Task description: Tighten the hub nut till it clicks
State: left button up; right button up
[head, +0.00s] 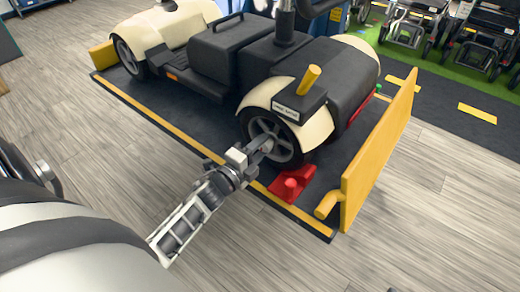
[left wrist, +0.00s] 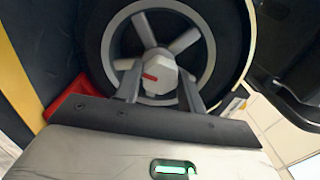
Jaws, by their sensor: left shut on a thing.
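The hub nut (left wrist: 160,76) is a pale faceted nut with a red mark, at the centre of the grey spoked wheel (left wrist: 195,22) in the left wrist view. My left gripper (left wrist: 160,88) is shut on the nut, one finger on each side of it. In the head view my left gripper (head: 264,148) reaches the hub of the scooter's near wheel (head: 283,156), and its fingers cover the nut there. My right gripper is not in view.
The cream and black scooter (head: 225,55) stands on a dark platform (head: 150,98) with yellow edges. A yellow upright panel (head: 378,150) stands right of the wheel. A red block (head: 293,184) sits beside the wheel. Wooden floor lies clear in front.

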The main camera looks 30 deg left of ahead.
pick_arm(q)
jog(key=shift+m+b, duration=0.3)
jog(key=shift+m, duration=0.8)
jog(key=o, duration=1)
jog(key=s, duration=0.5)
jog(key=s+a, duration=0.1)
jog(key=s, duration=1)
jog(key=shift+a, duration=0.15)
